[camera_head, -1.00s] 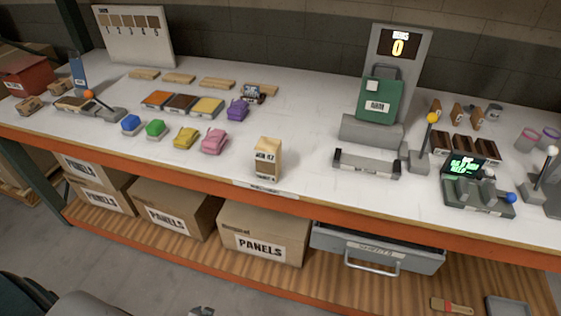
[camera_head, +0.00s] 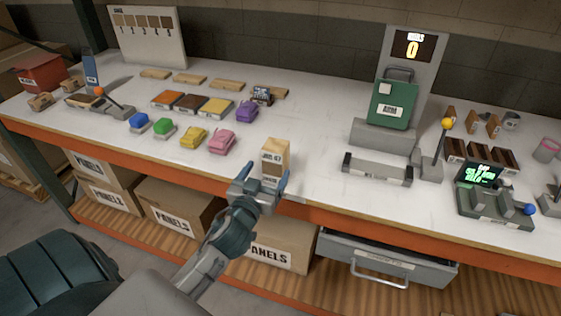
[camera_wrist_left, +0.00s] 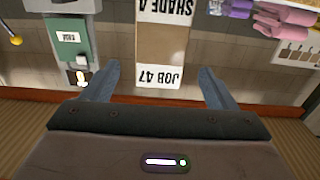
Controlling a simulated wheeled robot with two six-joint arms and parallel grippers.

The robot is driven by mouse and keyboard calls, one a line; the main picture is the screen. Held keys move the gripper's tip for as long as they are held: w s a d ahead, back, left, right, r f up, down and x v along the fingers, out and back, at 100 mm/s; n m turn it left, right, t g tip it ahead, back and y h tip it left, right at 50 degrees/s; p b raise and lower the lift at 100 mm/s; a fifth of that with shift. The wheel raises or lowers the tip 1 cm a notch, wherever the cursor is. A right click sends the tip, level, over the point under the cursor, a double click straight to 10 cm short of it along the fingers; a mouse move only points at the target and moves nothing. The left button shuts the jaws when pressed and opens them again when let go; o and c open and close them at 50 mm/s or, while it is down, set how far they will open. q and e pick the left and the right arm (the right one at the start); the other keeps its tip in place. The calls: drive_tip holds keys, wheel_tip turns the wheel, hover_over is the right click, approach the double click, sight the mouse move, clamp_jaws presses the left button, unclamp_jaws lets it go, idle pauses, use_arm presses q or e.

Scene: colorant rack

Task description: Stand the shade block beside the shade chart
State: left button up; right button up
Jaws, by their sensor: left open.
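The shade block (camera_head: 275,155) is a pale wooden block with a "JOB 47" label, upright near the table's front edge. In the left wrist view the block (camera_wrist_left: 162,45) appears upside down, with "SHADE 4" and a tan swatch on its face. My left gripper (camera_head: 262,182) is open at the front edge, just in front of the block. Its fingers lie to either side of the block's near end in the wrist view; I see no contact. The shade chart (camera_head: 148,38) is a white board with numbered brown swatches at the back left. My right gripper is out of view.
Pink (camera_head: 221,141) and yellow (camera_head: 194,138) items sit left of the block. A grey bar-like fixture (camera_head: 377,169) and a stand with a green case (camera_head: 392,105) are to its right. Wooden strips (camera_head: 190,80) lie before the chart. The table between block and fixture is clear.

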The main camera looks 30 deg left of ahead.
sight(272, 163)
use_arm(q)
drive_tip(key=p+x, duration=0.1)
drive_tip(key=x, duration=0.3)
drive_tip(key=shift+w+a, duration=0.1)
drive_tip(key=shift+w, duration=0.3)
drive_tip(key=p+x, duration=0.1)
drive_tip(key=x, duration=0.1)
drive_tip(key=f+p+x, duration=0.1)
drive_tip(key=x, duration=0.1)
drive_tip(key=shift+w, duration=0.25)
drive_tip(key=c, duration=1.3)
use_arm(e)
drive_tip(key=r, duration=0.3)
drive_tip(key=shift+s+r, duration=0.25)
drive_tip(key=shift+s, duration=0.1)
